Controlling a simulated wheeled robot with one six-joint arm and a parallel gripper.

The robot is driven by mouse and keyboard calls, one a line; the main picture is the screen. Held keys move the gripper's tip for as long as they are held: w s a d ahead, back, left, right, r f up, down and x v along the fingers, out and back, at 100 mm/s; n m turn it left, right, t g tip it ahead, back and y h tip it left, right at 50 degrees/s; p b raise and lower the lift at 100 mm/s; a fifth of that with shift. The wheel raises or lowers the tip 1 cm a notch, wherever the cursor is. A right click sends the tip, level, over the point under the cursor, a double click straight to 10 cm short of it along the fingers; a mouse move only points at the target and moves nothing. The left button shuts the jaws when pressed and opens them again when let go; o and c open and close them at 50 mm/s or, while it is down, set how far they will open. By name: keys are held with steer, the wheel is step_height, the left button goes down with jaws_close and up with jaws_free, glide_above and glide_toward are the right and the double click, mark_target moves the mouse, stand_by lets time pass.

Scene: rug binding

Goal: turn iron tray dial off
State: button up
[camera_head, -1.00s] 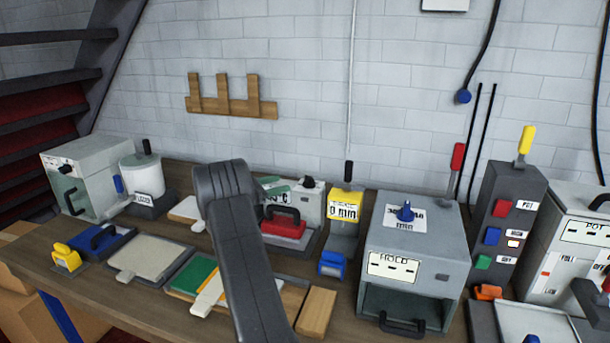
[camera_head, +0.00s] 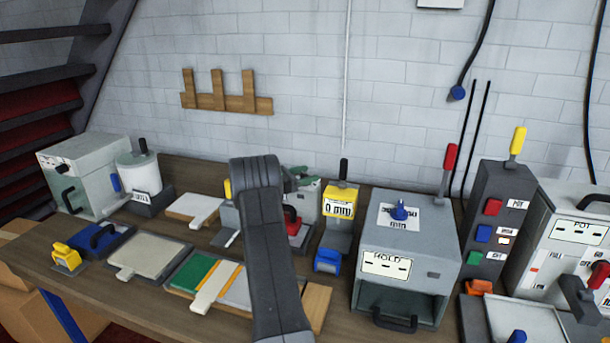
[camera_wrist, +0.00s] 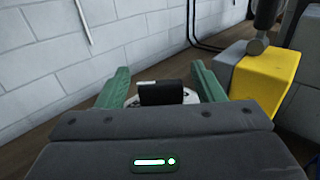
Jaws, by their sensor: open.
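The iron tray (camera_head: 302,243) holds a red iron (camera_head: 291,222), both partly hidden by my arm. Behind it stands a pale grey box (camera_head: 308,210), where the dial was seen earlier; the dial is now hidden there by my gripper. My gripper (camera_head: 301,178) has green fingers and is over the top of this box. In the wrist view, the dial's black knob (camera_wrist: 162,93) sits on a whitish base between the two open fingers of my gripper (camera_wrist: 160,68). A gap shows on each side of the knob. The dial's pointing direction cannot be told.
A yellow-topped gauge (camera_head: 341,200) stands close on the right; its yellow block (camera_wrist: 265,78) is beside the right finger in the wrist view. A grey HOLD box (camera_head: 408,245) is further right. The brick wall (camera_head: 330,90) is behind the bench.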

steer(key=c, duration=1)
steer(key=shift+f+t+b, duration=0.1)
steer(key=shift+t+b, duration=0.2)
steer(key=shift+b, duration=0.25)
steer(key=n+t+b, duration=0.1)
steer(key=y+b, duration=0.1)
steer(key=b, duration=0.1)
steer(key=shift+d+f+n+t, duration=0.1)
steer(key=shift+f+n+t, duration=0.1)
steer(key=shift+n+t, duration=0.2)
steer(key=n+t+y+b, duration=0.3)
steer(key=t+y+b, duration=0.1)
steer(key=b, duration=0.3)
steer(key=shift+n+b, duration=0.3)
steer(key=n+t+y+b, duration=0.2)
steer(key=y+b, duration=0.2)
steer(key=b, duration=0.4)
steer(key=shift+n, duration=0.4)
steer(key=shift+r+n+y+b, duration=0.35)
steer(key=shift+y+b, duration=0.45)
steer(key=shift+b, duration=0.5)
steer(key=o, duration=1)
